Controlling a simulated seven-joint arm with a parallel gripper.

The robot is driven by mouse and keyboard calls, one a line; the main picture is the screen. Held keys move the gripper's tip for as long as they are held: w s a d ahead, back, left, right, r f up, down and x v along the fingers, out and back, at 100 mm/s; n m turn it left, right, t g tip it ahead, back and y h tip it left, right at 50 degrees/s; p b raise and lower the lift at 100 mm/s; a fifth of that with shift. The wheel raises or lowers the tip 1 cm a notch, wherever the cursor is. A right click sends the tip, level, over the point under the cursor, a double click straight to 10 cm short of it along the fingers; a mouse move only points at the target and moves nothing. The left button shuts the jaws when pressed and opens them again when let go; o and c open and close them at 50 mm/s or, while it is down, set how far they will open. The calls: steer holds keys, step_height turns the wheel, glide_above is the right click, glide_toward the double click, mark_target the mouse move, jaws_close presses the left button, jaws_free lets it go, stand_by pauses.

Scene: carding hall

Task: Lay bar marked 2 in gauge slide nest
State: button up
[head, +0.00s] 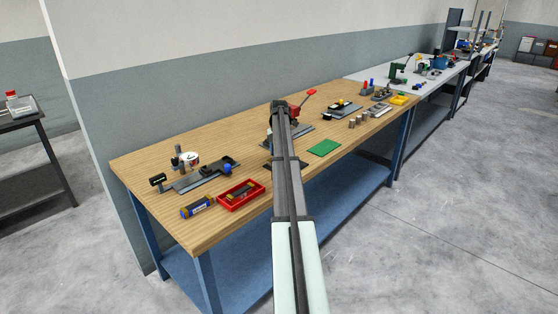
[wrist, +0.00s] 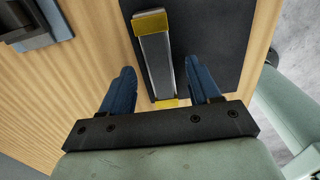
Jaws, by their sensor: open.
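A grey bar with yellow ends (wrist: 158,65) lies on a dark mat (wrist: 218,30) in the wrist view. No number can be read on it. My gripper (wrist: 160,68) is open, with one blue finger on each side of the bar and a gap at both sides. In the head view my own arm hides the gripper and the bar; a little of the dark mat (head: 300,164) shows beside the arm. A grey slide-like fixture with a black block and blue knob (head: 202,178) stands left on the bench; I cannot tell for sure whether it holds the nest.
In the wrist view a grey fixture (wrist: 38,22) is at top left.

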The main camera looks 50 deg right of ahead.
steer(key=shift+f, duration=0.4)
steer(key=shift+c, duration=0.3)
jaws_close()
